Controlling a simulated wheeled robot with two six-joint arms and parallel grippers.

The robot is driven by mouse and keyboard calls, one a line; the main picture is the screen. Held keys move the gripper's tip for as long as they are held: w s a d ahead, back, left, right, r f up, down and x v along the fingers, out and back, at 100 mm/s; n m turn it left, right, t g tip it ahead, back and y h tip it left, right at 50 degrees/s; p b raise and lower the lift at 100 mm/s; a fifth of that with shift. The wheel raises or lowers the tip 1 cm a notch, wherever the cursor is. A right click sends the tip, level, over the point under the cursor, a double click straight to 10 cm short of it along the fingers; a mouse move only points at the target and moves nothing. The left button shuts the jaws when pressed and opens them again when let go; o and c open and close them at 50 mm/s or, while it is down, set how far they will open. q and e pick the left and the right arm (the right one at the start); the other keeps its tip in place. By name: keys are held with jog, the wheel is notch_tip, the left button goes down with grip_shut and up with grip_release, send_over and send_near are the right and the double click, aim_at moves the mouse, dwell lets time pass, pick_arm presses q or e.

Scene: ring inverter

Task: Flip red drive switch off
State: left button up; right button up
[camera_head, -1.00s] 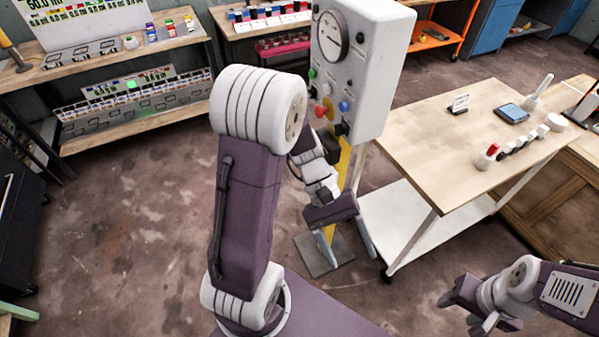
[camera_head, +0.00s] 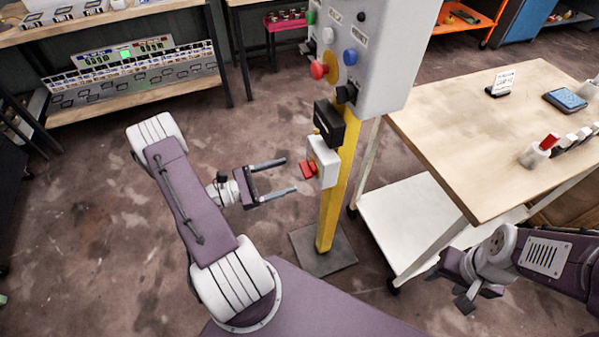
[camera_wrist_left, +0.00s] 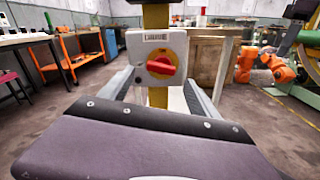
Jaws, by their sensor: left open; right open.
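The red drive switch (camera_head: 309,170) is a red rotary handle on a light grey box (camera_head: 324,160), mounted low on a yellow post. In the left wrist view the red handle (camera_wrist_left: 161,66) sits tilted on a yellow plate, below a small label. My left gripper (camera_head: 292,176) is open and empty, just left of the switch, its fingers pointing at it. In the wrist view its fingers flank the box, with the handle between them; they look apart from the handle. My right gripper (camera_head: 466,288) is open and empty at the lower right, far from the switch.
Above the switch are a black box (camera_head: 329,123) and a grey control panel (camera_head: 392,50) with coloured buttons. A wooden-topped cart (camera_head: 470,125) stands to the right. The yellow post (camera_head: 331,215) stands on a floor plate. The floor at left is clear.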

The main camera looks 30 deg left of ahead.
aim_at(302, 170)
pick_arm(q)
jog(key=x, duration=0.5)
jog(key=shift+w+d, duration=0.2)
jog(key=shift+d, duration=0.1)
jog(key=c, duration=1.4)
jog(key=shift+o, duration=0.2)
jog(key=shift+r+n+p, duration=0.3)
jog(key=shift+n+p, duration=0.25)
jog(key=shift+n, duration=0.05)
jog(key=shift+f+n+p, duration=0.1)
jog(key=shift+n+p, duration=0.2)
jog(key=shift+n, duration=0.2)
jog(key=shift+f+n, duration=0.2)
jog(key=shift+n, duration=0.3)
jog(key=o, duration=1.4)
jog(key=shift+c, duration=0.2)
